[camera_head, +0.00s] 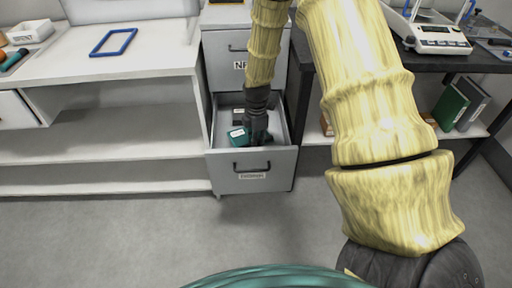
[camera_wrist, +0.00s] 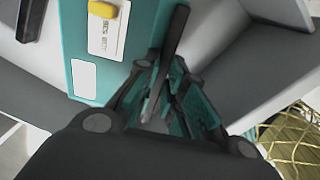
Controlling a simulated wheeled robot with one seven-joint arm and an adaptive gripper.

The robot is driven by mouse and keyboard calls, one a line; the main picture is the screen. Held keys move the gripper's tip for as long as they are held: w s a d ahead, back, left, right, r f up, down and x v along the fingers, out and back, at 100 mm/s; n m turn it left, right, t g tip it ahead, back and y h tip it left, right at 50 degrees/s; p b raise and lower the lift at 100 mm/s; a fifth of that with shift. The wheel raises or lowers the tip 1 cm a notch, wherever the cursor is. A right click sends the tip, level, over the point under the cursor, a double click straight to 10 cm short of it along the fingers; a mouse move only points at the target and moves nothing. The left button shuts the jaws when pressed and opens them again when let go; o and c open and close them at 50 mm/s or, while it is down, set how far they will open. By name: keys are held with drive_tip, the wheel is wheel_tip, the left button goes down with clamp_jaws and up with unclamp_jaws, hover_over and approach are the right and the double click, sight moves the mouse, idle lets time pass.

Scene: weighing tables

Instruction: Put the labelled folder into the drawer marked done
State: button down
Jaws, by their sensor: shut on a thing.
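The folder (camera_head: 237,136) is teal. In the wrist view the folder (camera_wrist: 85,52) shows a white label with dark print, a yellow tab and a second blank white patch. My gripper (camera_head: 257,130) points down inside the open lower drawer (camera_head: 270,158) of a grey cabinet. In the wrist view my gripper (camera_wrist: 168,98) is shut on the folder's edge, and the folder is within the drawer walls. Whether it touches the drawer floor I cannot tell. The drawer's front label is too small to read surely.
The closed upper drawer (camera_head: 226,67) has a partly hidden label. White shelving (camera_head: 110,125) stands left, with a blue frame (camera_head: 113,42) on top. A dark table (camera_head: 465,60) at right carries a scale (camera_head: 435,38). Green and grey binders (camera_head: 451,106) stand beneath. The front floor is clear.

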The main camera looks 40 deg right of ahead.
drive_tip(key=shift+f, duration=1.9)
drive_tip(key=shift+f, duration=0.1)
drive_tip(key=c, duration=1.5)
unclamp_jaws()
wheel_tip(320, 180, up, 12)
drive_tip(key=shift+r+p, duration=0.1)
drive_tip(key=shift+p, duration=0.4)
